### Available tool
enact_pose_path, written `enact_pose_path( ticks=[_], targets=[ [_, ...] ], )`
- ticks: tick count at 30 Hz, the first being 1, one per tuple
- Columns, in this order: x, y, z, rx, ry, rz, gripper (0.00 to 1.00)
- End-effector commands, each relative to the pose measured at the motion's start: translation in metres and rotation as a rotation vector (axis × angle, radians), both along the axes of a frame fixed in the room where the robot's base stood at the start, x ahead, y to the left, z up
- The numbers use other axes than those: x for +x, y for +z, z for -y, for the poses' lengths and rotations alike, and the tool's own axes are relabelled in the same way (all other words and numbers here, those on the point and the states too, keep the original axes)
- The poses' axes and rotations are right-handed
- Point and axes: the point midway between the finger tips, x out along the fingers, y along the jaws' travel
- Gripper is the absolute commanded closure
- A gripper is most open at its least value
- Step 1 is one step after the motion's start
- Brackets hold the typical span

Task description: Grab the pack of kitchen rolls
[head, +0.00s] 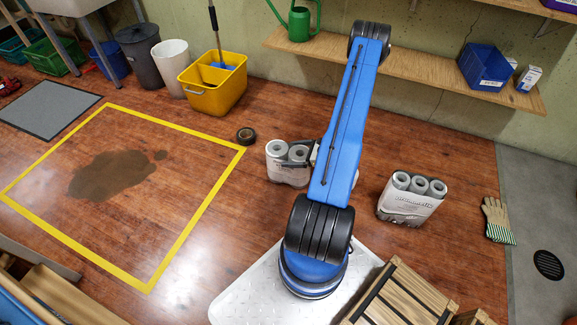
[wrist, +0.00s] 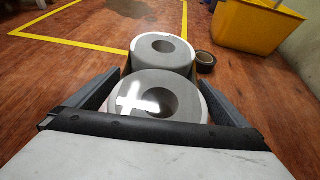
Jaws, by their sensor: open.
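A pack of kitchen rolls (head: 283,172), grey-white rolls with hollow cores in a wrapper, stands upright on the wooden floor left of my arm. The arm hides its right part. In the wrist view two roll tops of this pack (wrist: 152,82) show, one behind the other, between the fingers. My gripper (wrist: 157,90) is open, with one dark finger on each side of the nearer roll. Whether the fingers touch the wrapper cannot be told. A second pack (head: 411,205) with three roll tops stands upright to the right of my arm.
A black tape roll (head: 246,136) lies near the yellow floor outline (head: 198,208), which surrounds a dark stain. A yellow bucket (head: 215,95) stands behind. A wooden shelf (head: 420,72) runs along the wall. A glove (head: 497,220) and wooden crates (head: 395,300) are at right.

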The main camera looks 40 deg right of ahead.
Motion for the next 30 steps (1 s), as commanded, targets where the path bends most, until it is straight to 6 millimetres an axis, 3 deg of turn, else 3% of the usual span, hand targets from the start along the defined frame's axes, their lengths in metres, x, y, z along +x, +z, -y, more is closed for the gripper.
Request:
enact_pose_path(
  ticks=[2,10,20,30],
  targets=[
    [0.0,0.0,0.0,0.0,0.0,0.0,0.0],
    [0.0,0.0,0.0,0.0,0.0,0.0,0.62],
    [0.0,0.006,0.001,-0.001,0.001,0.002,0.63],
    [0.0,0.053,0.001,-0.003,0.001,0.003,0.63]
  ],
)
